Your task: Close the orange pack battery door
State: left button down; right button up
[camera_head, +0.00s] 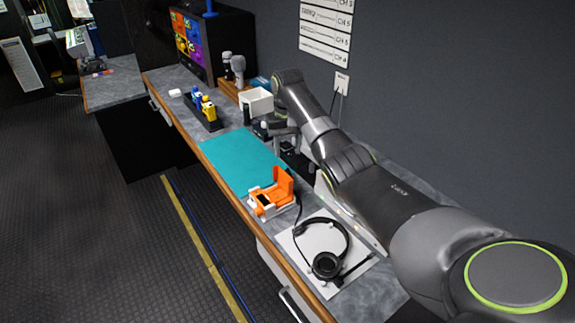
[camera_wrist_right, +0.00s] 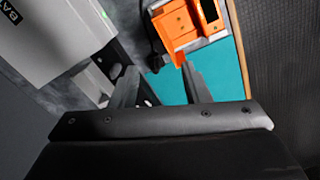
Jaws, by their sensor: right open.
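The orange pack (camera_head: 262,204) sits in a white holder on the counter, at the near edge of the teal mat. Its orange door (camera_head: 284,184) stands up, open, on the pack's right side. The orange pack (camera_wrist_right: 205,14) also shows at the top of the right wrist view, partly cut off. My right gripper (camera_head: 278,131) is over the counter beyond the pack, near the wall side of the mat. In the right wrist view its two fingers (camera_wrist_right: 158,70) are apart with nothing held. One fingertip appears close to an orange edge; contact cannot be told. My left gripper is out of view.
A black headset (camera_head: 327,263) lies on a white pad nearer to me. The teal mat (camera_head: 240,160) is clear. A grey box (camera_wrist_right: 55,35) is beside the gripper.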

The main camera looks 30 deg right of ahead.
aim_at(287, 172)
notch_tip(287, 172, down, 7)
jog(key=shift+f+p, duration=0.1)
jog(key=shift+p, duration=0.2)
jog(key=c, duration=0.9)
